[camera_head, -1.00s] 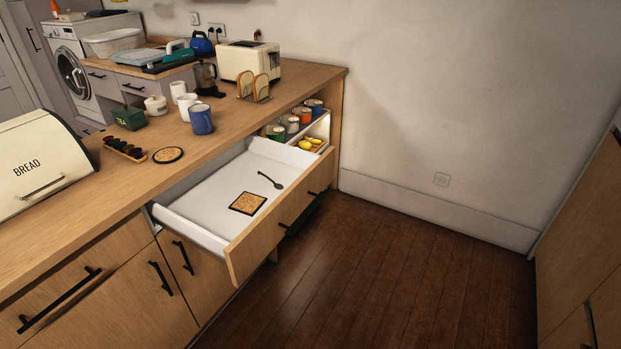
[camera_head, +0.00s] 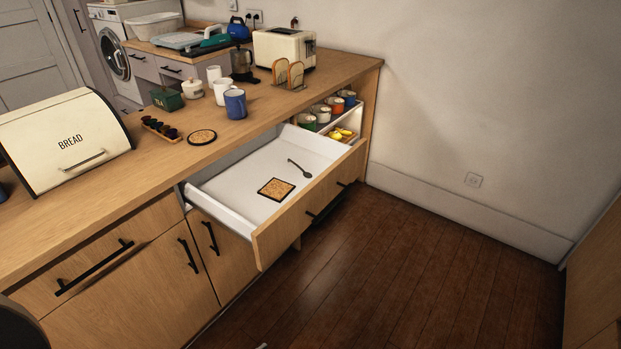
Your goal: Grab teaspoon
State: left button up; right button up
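A dark teaspoon (camera_head: 300,168) lies in the open white drawer (camera_head: 232,188), towards its right side. It lies apart from a square patterned coaster (camera_head: 276,188) with a dark edge, which is to its left and nearer the drawer front. Nothing covers the spoon. Neither of my grippers can be made out in the head view. A dark rounded shape at the lower left edge and a small light bit at the bottom edge may be parts of me, but I cannot tell which.
The counter holds a bread bin (camera_head: 66,141), a blue mug (camera_head: 235,104), a toaster (camera_head: 285,49) and a round coaster (camera_head: 202,137). An open shelf with several cans and yellow fruit (camera_head: 342,133) sits right of the drawer. The wooden floor (camera_head: 400,270) is clear.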

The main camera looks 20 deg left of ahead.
aim_at(307, 175)
jog(key=u, duration=1.15)
jog(key=i+l+u, duration=0.55)
